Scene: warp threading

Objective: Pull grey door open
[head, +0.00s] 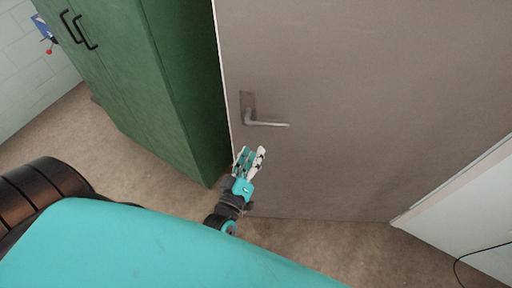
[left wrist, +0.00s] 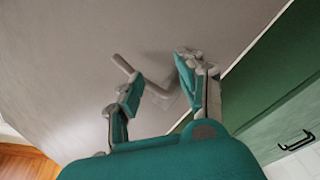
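The grey door (head: 340,90) is shut in its frame and fills the upper right of the head view. Its metal lever handle (head: 268,124) sits near the door's left edge, pointing right. My left gripper (head: 252,156) is just below the handle in the head view, apart from it in the picture. In the left wrist view the fingers of my left gripper (left wrist: 155,80) are spread, with the handle (left wrist: 143,78) showing beyond and between them. Nothing is held. I cannot tell the exact gap to the handle. My right gripper is in neither view.
A green cabinet (head: 150,80) with black handles stands just left of the door, close to my left gripper. A white wall (head: 480,220) and a black cable (head: 470,258) are at the right. Brown floor (head: 310,236) lies clear before the door.

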